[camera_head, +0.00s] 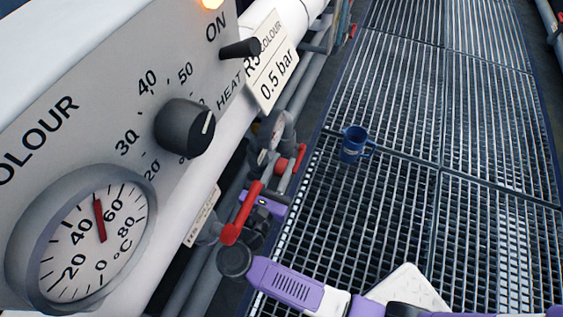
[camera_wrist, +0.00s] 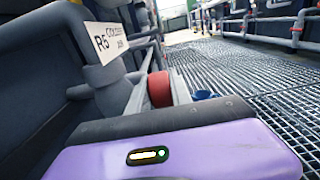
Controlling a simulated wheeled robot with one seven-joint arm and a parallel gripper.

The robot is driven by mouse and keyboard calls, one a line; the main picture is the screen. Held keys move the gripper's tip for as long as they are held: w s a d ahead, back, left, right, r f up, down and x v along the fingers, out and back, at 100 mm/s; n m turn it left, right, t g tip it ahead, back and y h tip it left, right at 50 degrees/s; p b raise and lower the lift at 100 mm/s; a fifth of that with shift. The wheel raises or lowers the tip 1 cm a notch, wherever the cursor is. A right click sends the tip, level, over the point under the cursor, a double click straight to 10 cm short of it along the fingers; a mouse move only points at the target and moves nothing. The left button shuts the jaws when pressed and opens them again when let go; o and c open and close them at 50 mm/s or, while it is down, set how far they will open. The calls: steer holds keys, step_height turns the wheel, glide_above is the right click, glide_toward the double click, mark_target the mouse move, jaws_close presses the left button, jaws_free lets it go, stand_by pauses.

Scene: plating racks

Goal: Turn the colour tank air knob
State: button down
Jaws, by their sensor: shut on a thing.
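The air knob is a red round knob (camera_wrist: 159,89), held between the two grey fingers of my gripper (camera_wrist: 160,97) in the wrist view. In the head view a small part of the red knob (camera_head: 282,165) shows low beside the tank, with my gripper (camera_head: 285,172) at it. The fingers are shut on the knob's sides. A small pressure gauge (camera_head: 268,157) sits close by; its reading is too small to tell. The red lever (camera_head: 241,214) stands in front of my gripper in the head view and partly hides it.
The colour tank panel (camera_head: 105,130) carries a temperature dial (camera_head: 82,240), a black heat knob (camera_head: 185,127) and a switch (camera_head: 240,48). A sign reading 0.5 bar (camera_head: 272,75) hangs beside it. A blue mug (camera_head: 353,145) stands on the grating floor (camera_head: 440,120), otherwise largely clear.

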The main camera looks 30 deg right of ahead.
steer(key=c, duration=1.4)
jaws_free()
steer(key=shift+c, duration=0.2)
steer(key=shift+f, duration=0.1)
